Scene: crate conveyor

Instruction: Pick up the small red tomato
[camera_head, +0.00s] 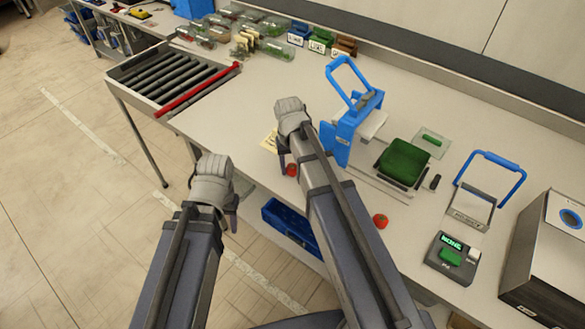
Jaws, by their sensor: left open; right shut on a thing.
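A small red tomato (291,170) shows at the fingers of my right gripper (287,167), which is shut on it at the table's front part. My arm partly hides the grip, and I cannot tell whether the tomato touches the table. A second red tomato (380,221) lies on the table to the right of my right arm, apart from both grippers. My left gripper (232,215) is open and empty, in front of the table's front edge, with its fingers partly hidden by its wrist.
A blue-handled device (341,140) stands just right of my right gripper. A roller conveyor (168,80) with a red bar is at the left. The table between is clear.

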